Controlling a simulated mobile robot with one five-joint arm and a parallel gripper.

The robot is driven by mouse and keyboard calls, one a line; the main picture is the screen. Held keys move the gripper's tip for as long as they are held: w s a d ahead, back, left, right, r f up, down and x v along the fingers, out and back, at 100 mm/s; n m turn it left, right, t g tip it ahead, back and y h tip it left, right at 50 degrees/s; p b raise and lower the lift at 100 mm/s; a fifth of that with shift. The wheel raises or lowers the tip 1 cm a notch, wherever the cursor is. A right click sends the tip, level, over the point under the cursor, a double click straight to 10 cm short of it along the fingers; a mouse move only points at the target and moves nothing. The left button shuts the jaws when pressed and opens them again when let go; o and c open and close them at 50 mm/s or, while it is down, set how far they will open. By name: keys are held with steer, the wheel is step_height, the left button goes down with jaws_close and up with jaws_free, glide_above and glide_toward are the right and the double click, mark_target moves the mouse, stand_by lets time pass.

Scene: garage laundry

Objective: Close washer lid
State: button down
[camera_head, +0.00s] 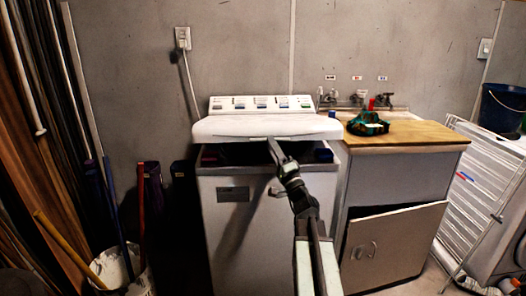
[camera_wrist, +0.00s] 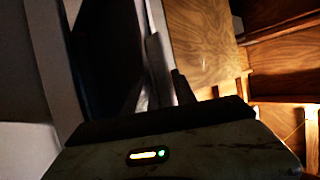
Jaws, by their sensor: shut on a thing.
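The white washer (camera_head: 262,220) stands against the wall. Its white lid (camera_head: 265,128) is partly open, with a dark gap beneath its front edge. My gripper (camera_head: 276,148) reaches up from the front, with its tips at the lid's front edge, right of the middle. The jaws are shut on the lid's edge. In the wrist view my gripper's fingers (camera_wrist: 165,82) rise close together above the dark wrist body, and the contact itself is hard to make out.
A wooden counter (camera_head: 425,135) with a teal and black item (camera_head: 367,123) stands right of the washer. Its cabinet door (camera_head: 385,247) hangs open at the front. A bucket (camera_head: 125,268) and poles stand left. A white folded rack (camera_head: 465,200) leans at the right.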

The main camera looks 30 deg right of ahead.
steer(key=shift+w+d+f+b, duration=0.1)
steer(key=shift+w+f+b, duration=0.1)
steer(key=shift+f+b, duration=0.5)
steer(key=shift+w+d+f+b, duration=0.15)
steer(key=shift+w+f+b, duration=0.1)
steer(key=shift+f, duration=0.7)
steer(key=shift+w+d+f+b, duration=0.15)
steer(key=shift+f+b, duration=0.35)
steer(key=shift+f, duration=0.35)
steer(key=c, duration=1.3)
jaws_free()
steer(key=shift+o, duration=0.9)
steer(key=shift+w+f, duration=0.1)
steer(key=shift+f, duration=0.05)
